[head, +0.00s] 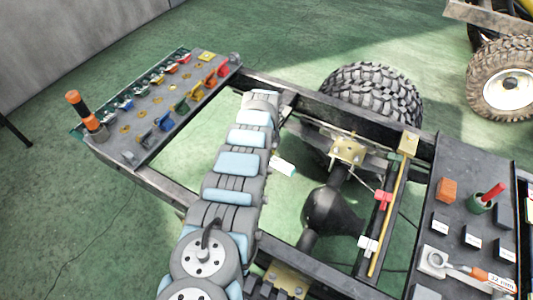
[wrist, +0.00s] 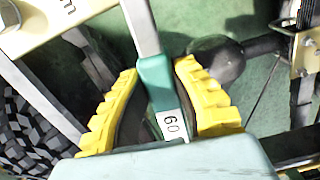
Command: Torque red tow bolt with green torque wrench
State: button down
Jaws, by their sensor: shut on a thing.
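My gripper (wrist: 158,70), with ridged yellow fingers, is shut around a green-handled tool (wrist: 156,84) in the wrist view. The tool has a white label reading "60" and a flat grey shaft running up out of the picture. I take it for the green torque wrench; its working end is out of view. In the head view my arm hides the gripper and most of the tool. A black-edged panel (head: 146,132) at the upper left carries coloured hook-like parts, including a red one (head: 222,70). I cannot tell which part is the red tow bolt.
A tool tray (head: 452,168) at right holds an orange block (head: 446,189), a green cup (head: 481,204) with a red-handled item, and a "32 mm" tool (head: 490,277). Chassis rails, an axle (head: 330,210) and a tyre (head: 372,97) lie around my arm. The green floor at upper left is open.

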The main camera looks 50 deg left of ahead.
jog(key=shift+s+d+m+p, duration=0.3)
jog(key=shift+s+m+p, duration=0.55)
jog(key=shift+p, duration=1.25)
jog(key=shift+s+m+p, duration=0.5)
jog(key=shift+m+p, duration=0.05)
jog(key=shift+p, duration=0.45)
jog(key=shift+w+b, duration=0.25)
jog(key=shift+b, duration=0.25)
jog(key=shift+w+a+n+b, duration=0.25)
jog(key=shift+w+n+b, duration=0.75)
jog(key=shift+b, duration=0.95)
jog(key=shift+s+r, duration=0.1)
jog(key=shift+r, duration=0.15)
jog(key=shift+r+p, duration=1.35)
jog(key=shift+p, duration=0.2)
